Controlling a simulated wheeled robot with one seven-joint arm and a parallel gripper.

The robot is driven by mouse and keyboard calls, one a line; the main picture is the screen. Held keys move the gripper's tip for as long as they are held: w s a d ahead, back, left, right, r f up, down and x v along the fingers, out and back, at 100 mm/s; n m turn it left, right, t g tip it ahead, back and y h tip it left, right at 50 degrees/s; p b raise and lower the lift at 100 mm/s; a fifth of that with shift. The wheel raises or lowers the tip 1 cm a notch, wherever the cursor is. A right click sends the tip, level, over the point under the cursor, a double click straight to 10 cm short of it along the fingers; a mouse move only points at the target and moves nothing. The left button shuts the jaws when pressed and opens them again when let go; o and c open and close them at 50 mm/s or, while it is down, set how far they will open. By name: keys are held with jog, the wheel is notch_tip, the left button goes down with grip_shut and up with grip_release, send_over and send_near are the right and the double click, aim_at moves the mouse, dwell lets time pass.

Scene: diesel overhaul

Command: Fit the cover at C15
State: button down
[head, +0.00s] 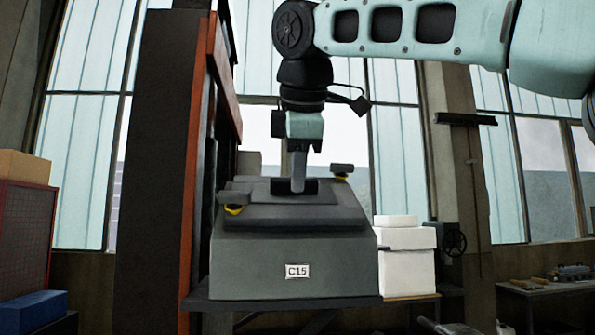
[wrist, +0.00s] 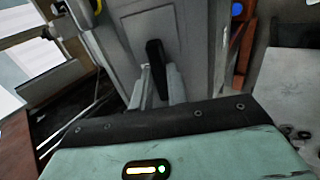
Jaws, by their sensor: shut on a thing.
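A grey-green housing (head: 290,265) with a C15 label stands on a shelf. The dark grey cover (head: 295,217) is on top of it, level; I cannot tell whether its edge is fully seated. My gripper (head: 298,180) points down over the cover's middle, shut on its black handle (head: 311,187). In the wrist view, the handle (wrist: 155,65) stands between my fingers (wrist: 160,88), with the grey cover (wrist: 190,25) behind. The housing's opening is hidden.
A dark upright post with an orange edge (head: 198,150) stands close on the left. White boxes (head: 405,262) stand close on the right. A blue box (head: 32,308) and red cabinet (head: 25,235) are at far left.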

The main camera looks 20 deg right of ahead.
jog(key=shift+r, duration=0.1)
jog(key=c, duration=1.3)
grip_release()
jog(key=shift+s, duration=0.1)
jog(key=p+v, duration=0.3)
jog(key=v, duration=1.4)
jog(key=shift+s+a+r, duration=0.1)
